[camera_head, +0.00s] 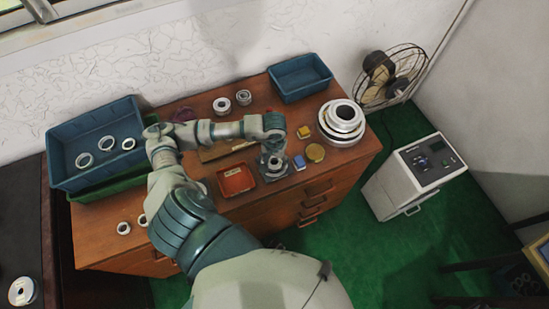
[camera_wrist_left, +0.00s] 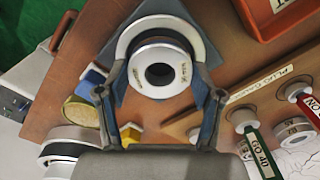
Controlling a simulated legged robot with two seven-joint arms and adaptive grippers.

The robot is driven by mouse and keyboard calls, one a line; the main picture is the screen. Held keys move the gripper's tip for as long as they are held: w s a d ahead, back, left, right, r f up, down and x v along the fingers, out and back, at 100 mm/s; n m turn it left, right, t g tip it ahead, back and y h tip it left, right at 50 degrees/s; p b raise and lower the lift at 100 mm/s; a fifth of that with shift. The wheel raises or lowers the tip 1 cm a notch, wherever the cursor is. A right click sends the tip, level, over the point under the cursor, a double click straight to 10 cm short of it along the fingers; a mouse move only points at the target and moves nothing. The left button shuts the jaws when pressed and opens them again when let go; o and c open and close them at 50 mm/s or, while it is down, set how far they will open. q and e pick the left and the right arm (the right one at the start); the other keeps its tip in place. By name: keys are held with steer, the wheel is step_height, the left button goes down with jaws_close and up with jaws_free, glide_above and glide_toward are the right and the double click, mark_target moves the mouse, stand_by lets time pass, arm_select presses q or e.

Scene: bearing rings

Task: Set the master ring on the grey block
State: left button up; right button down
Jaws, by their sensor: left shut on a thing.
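My left gripper (camera_head: 274,150) reaches down over the grey block (camera_head: 272,173) near the front middle of the wooden cabinet top. In the left wrist view its two fingers are shut on the master ring (camera_wrist_left: 138,72), a silver ring with small dark lettering and a dark hole. The grey block shows behind the ring in the wrist view as a tilted square (camera_wrist_left: 204,45). The ring is over the block; whether it touches it, I cannot tell. My right gripper is in neither view.
A red tray (camera_head: 236,180) lies left of the block. A yellow block (camera_head: 304,132), a blue block (camera_head: 299,162) and a brass disc (camera_head: 315,152) are close on its right. Stacked silver rings (camera_head: 342,122) stand farther right. Blue bins (camera_head: 300,78) are at the back right and left.

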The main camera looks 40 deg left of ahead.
arm_select(q)
steer(key=shift+f+b, duration=0.35)
steer(key=shift+f, duration=0.05)
steer(key=o, duration=1.6)
step_height(320, 180, up, 12)
